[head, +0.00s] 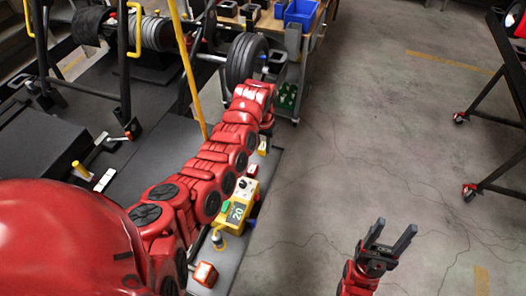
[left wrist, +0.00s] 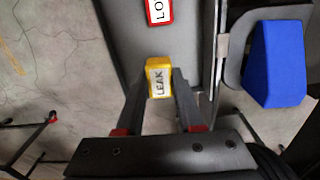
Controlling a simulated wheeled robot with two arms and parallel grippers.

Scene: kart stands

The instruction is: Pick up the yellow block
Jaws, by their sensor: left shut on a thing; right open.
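The yellow block (left wrist: 158,77), with a white label reading LEAK, sits between the fingertips of my left gripper (left wrist: 157,88) in the left wrist view. The left gripper is shut on it. In the head view a small yellow block (head: 262,148) shows just below the end of my left arm, where the left gripper (head: 266,134) is mostly hidden. I cannot tell whether the block touches the grey surface. My right gripper (head: 391,232) is open and empty over the floor at the lower right.
A red-framed white label block (left wrist: 158,10) lies beyond the yellow block, and a blue wedge (left wrist: 275,65) stands to the right. In the head view, a yellow box marked 20 (head: 238,212) and a red block (head: 205,273) are on the grey stand. Open floor (head: 350,130) lies to the right.

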